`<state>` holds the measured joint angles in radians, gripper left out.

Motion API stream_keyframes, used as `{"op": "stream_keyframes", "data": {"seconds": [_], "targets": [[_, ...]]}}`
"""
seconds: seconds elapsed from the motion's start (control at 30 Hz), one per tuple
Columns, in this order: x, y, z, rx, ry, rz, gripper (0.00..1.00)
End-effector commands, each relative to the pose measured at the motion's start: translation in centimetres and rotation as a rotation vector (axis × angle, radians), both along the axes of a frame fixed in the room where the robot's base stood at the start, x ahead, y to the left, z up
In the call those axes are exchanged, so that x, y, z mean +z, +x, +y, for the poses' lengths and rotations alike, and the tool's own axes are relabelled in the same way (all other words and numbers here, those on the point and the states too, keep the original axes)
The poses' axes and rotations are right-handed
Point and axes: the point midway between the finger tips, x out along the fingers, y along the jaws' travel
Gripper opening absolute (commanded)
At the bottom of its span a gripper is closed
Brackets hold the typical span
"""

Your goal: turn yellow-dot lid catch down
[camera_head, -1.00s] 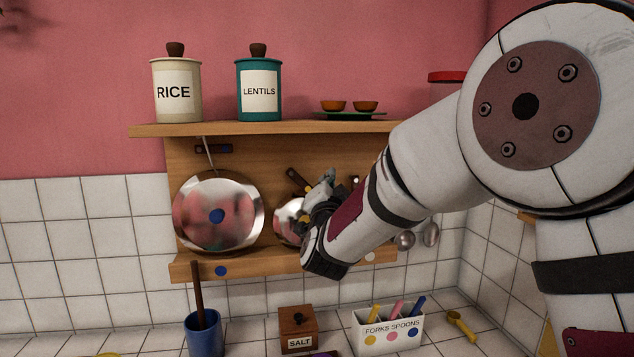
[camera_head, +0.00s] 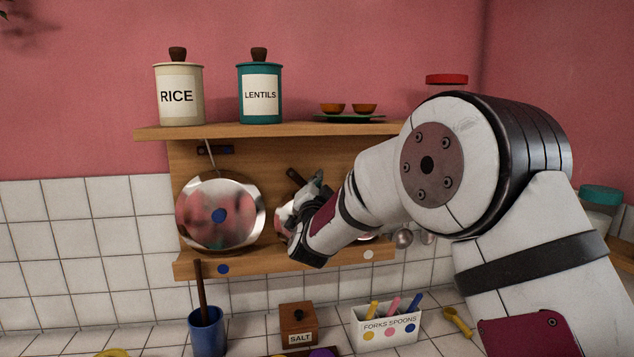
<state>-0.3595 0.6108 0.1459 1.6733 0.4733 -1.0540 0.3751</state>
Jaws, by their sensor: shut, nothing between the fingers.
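A shiny round lid (camera_head: 282,213) in the middle of the rack is mostly hidden behind my gripper, and no yellow dot shows on it now. A dark catch (camera_head: 296,178) above this lid lies slanted, its upper end to the left. My gripper (camera_head: 316,186) is in front of the lid's right part, with its fingers shut and empty close to the catch's lower end. I cannot tell whether they touch it.
The shelf (camera_head: 290,127) above holds canisters and small bowls. A blue cup (camera_head: 207,335), a salt box (camera_head: 298,322) and a utensil holder (camera_head: 385,333) stand below.

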Motion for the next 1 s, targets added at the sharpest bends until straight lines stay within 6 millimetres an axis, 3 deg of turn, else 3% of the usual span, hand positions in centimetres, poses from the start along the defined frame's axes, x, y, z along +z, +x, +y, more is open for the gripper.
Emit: {"op": "stream_keyframes", "data": {"seconds": [0.73,1.0], "targets": [[-0.7,0.0,0.2,0.000,0.105,0.030,0.00],[-1.5,-0.1,0.6,0.001,0.235,0.067,0.00]]}}
